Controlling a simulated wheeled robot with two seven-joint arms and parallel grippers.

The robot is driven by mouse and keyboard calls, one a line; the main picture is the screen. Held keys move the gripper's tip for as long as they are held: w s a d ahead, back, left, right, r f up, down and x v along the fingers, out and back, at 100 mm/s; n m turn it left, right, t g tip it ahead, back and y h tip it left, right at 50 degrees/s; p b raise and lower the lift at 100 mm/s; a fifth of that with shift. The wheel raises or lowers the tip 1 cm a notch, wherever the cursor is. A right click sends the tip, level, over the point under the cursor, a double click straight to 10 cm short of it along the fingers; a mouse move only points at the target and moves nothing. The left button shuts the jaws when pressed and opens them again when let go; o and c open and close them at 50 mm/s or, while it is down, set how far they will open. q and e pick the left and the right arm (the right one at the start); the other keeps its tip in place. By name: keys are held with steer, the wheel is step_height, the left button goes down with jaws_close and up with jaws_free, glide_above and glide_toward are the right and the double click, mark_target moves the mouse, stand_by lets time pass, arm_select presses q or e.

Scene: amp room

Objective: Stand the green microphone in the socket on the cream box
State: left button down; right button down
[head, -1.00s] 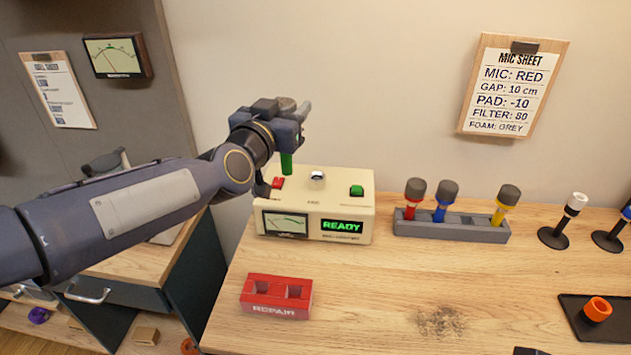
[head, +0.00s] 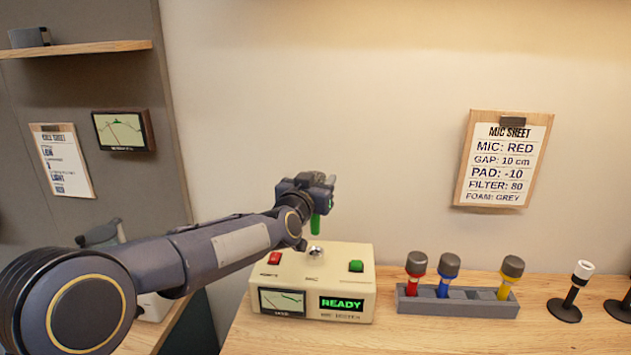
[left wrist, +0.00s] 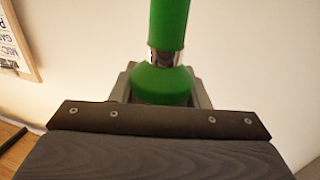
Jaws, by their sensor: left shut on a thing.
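The green microphone (head: 316,225) hangs roughly upright from my left gripper (head: 318,190). Its green lower end is above the cream box (head: 345,300), near the silver socket (head: 316,253) on the box's top, with a gap between them. The gripper hides the microphone's upper part in the head view. In the left wrist view the green shaft (left wrist: 168,28), a silver ring and a wider green part show between the fingers of my left gripper (left wrist: 165,98), which is shut on it. My right gripper is not in view.
The box top also has a red button (head: 274,258) and a green button (head: 356,266); its screen reads READY. To the right, a grey rack (head: 460,305) holds red, blue and yellow microphones. A black stand (head: 564,310) with a white-topped microphone is further right.

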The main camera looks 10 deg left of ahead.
mark_target(313, 218)
arm_select(q)
steer(key=shift+f+b, duration=3.4)
steer(key=shift+f, duration=0.5)
steer(key=c, duration=0.7)
jaws_free()
steer(key=shift+s, duration=0.1)
steer(key=b+v, duration=0.1)
steer(key=v, duration=0.6)
steer(key=shift+s, duration=0.35)
